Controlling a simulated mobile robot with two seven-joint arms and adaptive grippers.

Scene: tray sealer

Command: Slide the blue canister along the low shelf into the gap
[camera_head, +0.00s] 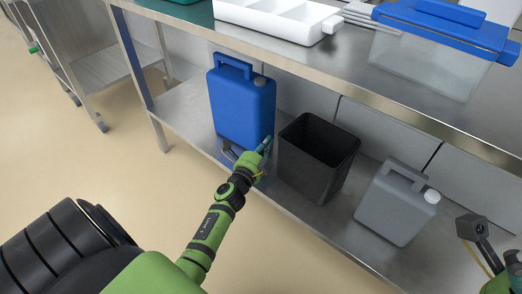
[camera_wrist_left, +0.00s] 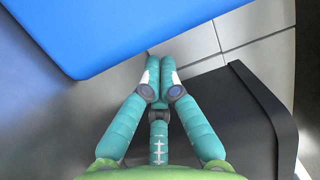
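The blue canister (camera_head: 241,108) stands upright on the low shelf (camera_head: 183,112), left of a black bin (camera_head: 305,172). My left gripper (camera_head: 266,146) is at the canister's lower right, between it and the bin. In the left wrist view its teal fingers (camera_wrist_left: 160,78) are drawn together with nothing between them. The canister's blue underside edge (camera_wrist_left: 110,72) is ahead and left there, and the bin (camera_wrist_left: 232,115) is on the right. I cannot tell whether the fingers touch the canister. Only part of my right wrist shows at the lower right edge; its fingers are not clear.
A grey canister (camera_head: 397,205) with a white cap stands right of the bin, with some bare shelf between them. The upper shelf (camera_head: 345,75) overhangs, carrying a white tray (camera_head: 277,22) and a blue-lidded box (camera_head: 430,62). Open floor lies in front.

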